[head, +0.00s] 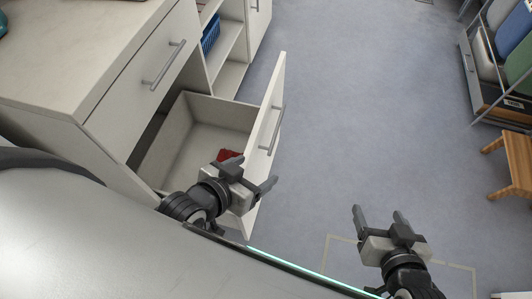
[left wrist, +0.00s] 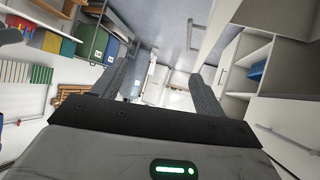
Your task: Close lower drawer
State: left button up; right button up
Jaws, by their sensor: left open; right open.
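The lower drawer (head: 203,140) is pulled out of the white cabinet, with a red item (head: 228,155) inside it. Its front panel (head: 268,122) carries a grey bar handle (head: 279,130). My left gripper (head: 249,171) is open at the near end of the drawer, overlapping the front panel in the head view; whether it touches is unclear. In the left wrist view, the open fingers (left wrist: 160,85) point along the aisle, with a white panel and handle (left wrist: 196,35) beyond them. My right gripper (head: 380,217) is open and empty above the floor, right of the drawer.
The upper drawer (head: 146,80) is shut under the countertop (head: 70,45). Open shelves with a blue basket (head: 210,34) stand beyond. A wooden stool (head: 512,160) and a rack of coloured boards (head: 500,45) are at the right. The floor (head: 370,110) between is clear.

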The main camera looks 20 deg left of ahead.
aim_at(191, 137)
jog(key=z, duration=1.8)
jog(key=i, duration=2.15)
jog(key=u, duration=3.85)
jog(key=i, duration=0.5)
jog(key=u, duration=0.05)
